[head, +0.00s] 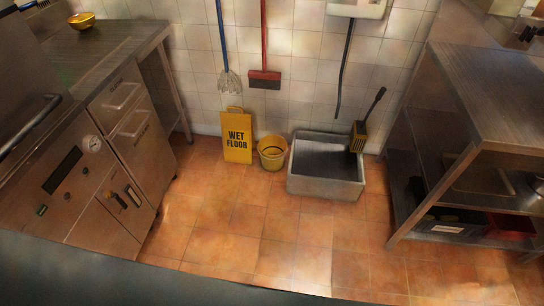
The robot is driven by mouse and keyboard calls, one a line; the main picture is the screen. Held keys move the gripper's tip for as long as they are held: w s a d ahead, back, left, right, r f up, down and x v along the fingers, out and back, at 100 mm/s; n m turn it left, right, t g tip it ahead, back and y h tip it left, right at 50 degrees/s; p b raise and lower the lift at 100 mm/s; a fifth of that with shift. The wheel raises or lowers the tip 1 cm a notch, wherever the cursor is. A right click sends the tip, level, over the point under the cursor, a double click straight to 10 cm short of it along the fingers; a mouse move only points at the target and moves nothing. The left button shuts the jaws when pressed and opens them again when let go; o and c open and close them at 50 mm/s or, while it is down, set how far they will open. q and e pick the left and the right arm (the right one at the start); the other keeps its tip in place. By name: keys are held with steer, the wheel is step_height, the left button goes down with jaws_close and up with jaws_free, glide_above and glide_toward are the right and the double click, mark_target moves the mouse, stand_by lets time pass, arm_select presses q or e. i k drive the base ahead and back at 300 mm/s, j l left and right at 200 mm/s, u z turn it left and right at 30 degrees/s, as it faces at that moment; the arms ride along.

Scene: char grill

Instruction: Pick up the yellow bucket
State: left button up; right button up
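The yellow bucket (272,153) stands upright on the tiled floor by the back wall. It is between the yellow wet floor sign (237,136) on its left and a grey floor basin (326,182) on its right. Its open top faces up, and a handle line shows across its front. Neither of my grippers shows in the head view.
A mop (229,80) and a red broom (264,78) hang on the wall above the bucket. A steel oven counter (120,120) stands at left and a steel shelf table (490,100) at right. The orange tiled floor (245,225) in front is clear.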

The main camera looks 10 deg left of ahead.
mark_target(273, 148)
steer(key=i+l, duration=0.25)
steer(key=i, duration=0.2)
steer(key=i+l+z, duration=0.15)
steer(key=i, duration=0.35)
steer(key=i+l, duration=0.3)
steer(key=i, duration=0.2)
steer(key=k+z, duration=0.05)
